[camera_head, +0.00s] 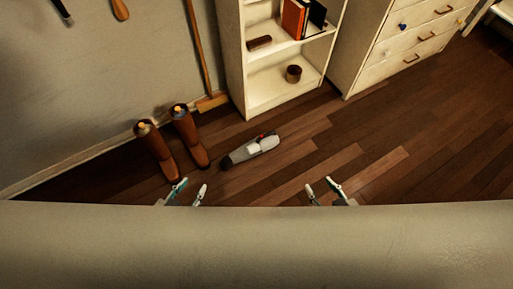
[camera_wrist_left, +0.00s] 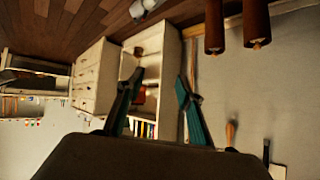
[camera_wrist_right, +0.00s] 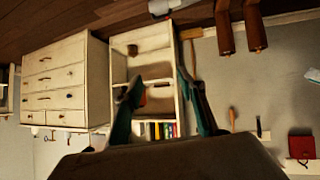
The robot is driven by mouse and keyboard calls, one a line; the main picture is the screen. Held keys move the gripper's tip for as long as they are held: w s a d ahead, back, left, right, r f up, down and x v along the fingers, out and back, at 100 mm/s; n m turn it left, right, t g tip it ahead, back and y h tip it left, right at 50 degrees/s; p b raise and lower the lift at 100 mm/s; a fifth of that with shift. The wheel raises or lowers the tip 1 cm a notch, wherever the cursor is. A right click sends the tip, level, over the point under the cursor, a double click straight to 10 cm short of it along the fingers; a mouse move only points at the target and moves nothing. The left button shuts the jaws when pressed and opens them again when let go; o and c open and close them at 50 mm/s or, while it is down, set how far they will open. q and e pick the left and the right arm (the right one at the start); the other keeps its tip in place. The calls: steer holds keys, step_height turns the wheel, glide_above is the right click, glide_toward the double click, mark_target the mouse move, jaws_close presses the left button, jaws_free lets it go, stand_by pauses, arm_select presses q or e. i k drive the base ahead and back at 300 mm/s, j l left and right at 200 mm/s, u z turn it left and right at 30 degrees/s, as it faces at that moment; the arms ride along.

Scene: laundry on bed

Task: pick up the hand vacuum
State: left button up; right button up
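The hand vacuum (camera_head: 250,150), grey and white with a dark nose and a small red part, lies on the wooden floor in front of the white bookshelf. Its edge also shows at the top of the left wrist view (camera_wrist_left: 143,7) and of the right wrist view (camera_wrist_right: 160,7). My left gripper (camera_head: 190,189) is open and empty, nearer to me than the vacuum and to its left. My right gripper (camera_head: 322,188) is open and empty, nearer to me and to the vacuum's right. Neither gripper touches the vacuum.
A pair of brown boots (camera_head: 171,143) stands left of the vacuum by the wall. A broom (camera_head: 203,60) leans beside the bookshelf (camera_head: 283,84). A white dresser (camera_head: 390,45) stands at the back right. The floor (camera_head: 400,150) right of the vacuum is clear.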

mark_target(256, 146)
steer(key=i+l, duration=0.5)
steer(key=i+l+z, duration=0.1)
steer(key=i+l, duration=0.45)
steer(key=i, duration=0.35)
